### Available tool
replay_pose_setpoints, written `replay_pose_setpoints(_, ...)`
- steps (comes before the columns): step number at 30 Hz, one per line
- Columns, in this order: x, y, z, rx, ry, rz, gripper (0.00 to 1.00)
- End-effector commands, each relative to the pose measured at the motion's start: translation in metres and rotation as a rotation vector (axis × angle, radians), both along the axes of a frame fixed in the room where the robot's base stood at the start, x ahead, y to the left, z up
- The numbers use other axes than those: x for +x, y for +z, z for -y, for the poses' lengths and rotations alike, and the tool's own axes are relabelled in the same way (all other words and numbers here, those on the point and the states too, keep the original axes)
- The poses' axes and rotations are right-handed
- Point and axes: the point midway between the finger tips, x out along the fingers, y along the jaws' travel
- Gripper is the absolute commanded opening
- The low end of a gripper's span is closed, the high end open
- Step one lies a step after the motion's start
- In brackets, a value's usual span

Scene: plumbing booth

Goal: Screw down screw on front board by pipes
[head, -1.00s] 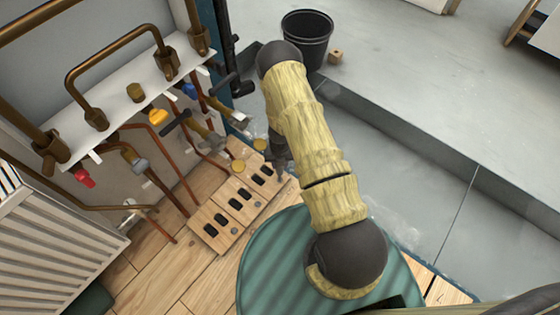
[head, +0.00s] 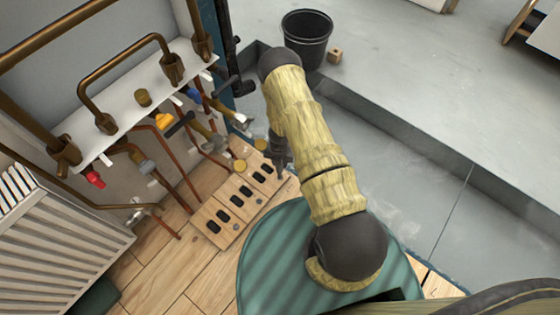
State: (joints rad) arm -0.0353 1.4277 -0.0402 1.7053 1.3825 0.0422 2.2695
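The wooden front board (head: 226,238) lies on the floor at the foot of the pipes. It has a row of black slots (head: 247,190) and a few small grey round spots that look like screw heads (head: 237,227). Two yellow discs (head: 239,166) are near its far end. My gripper (head: 281,158) is a dark shape at the board's far right end, largely hidden behind my arm. Its fingers are too small and dark to read, and I cannot tell whether it touches a screw or holds anything.
Copper pipes (head: 172,150) with red, yellow and blue valve handles rise behind the board. A white shelf (head: 125,105) carries thicker brass pipes. A white radiator (head: 65,225) stands at left. A black bucket (head: 306,38) and small wooden block (head: 335,56) are on open grey floor.

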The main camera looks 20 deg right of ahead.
Motion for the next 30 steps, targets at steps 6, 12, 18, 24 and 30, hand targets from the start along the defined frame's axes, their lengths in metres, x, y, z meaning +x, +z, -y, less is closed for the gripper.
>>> replay_pose_setpoints(6, 0.000, 0.001, 0.000, 0.000, -0.001, 0.001, 0.06)
replay_pose_setpoints(12, 0.000, 0.017, 0.000, 0.000, -0.001, 0.001, 0.06)
replay_pose_setpoints(18, 0.000, 0.033, 0.000, -0.001, -0.001, 0.000, 0.06)
replay_pose_setpoints(24, 0.000, 0.049, 0.000, -0.001, -0.001, 0.000, 0.06)
replay_pose_setpoints(30, 0.000, 0.065, 0.000, -0.001, 0.000, 0.000, 0.06)
